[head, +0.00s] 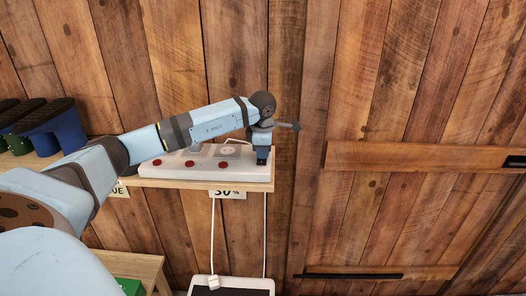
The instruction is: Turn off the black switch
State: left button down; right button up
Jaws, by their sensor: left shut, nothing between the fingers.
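A white power strip (207,166) lies on a wooden shelf. Red round switches show along its front, at the left (157,162), the middle (189,164) and the right (224,164). I cannot make out a black switch; the strip's right end is partly hidden behind my left gripper. My left gripper (262,160) points down at that right end, with its fingers shut and empty. I cannot tell whether the fingertips touch the strip. My right gripper is out of view.
The wooden shelf (200,184) carries a paper tag (227,194) on its front edge. White cords hang below. Dark and blue boots (62,130) stand at the left. A plank wall lies behind, and a wooden door with a rail (420,160) is at the right.

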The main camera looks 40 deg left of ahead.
pick_arm(q)
jog(key=shift+s+d+r, duration=0.1)
jog(key=shift+s+d, duration=0.3)
jog(key=shift+s, duration=0.1)
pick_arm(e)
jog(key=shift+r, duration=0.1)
pick_arm(q)
jog(key=shift+a+r, duration=0.1)
jog(key=shift+r, duration=0.1)
notch_tip(320, 180, up, 4)
jog(key=p, duration=0.2)
jog(key=shift+s+r+p, duration=0.15)
jog(key=shift+r+p, duration=0.1)
jog(key=shift+p, duration=0.05)
notch_tip(320, 180, up, 4)
jog(key=d+b, duration=0.1)
jog(key=b, duration=0.1)
notch_tip(320, 180, up, 5)
send_over(262, 160)
jog(key=s+d, duration=0.1)
jog(key=shift+s+d+b, duration=0.1)
jog(key=shift+b, duration=0.3)
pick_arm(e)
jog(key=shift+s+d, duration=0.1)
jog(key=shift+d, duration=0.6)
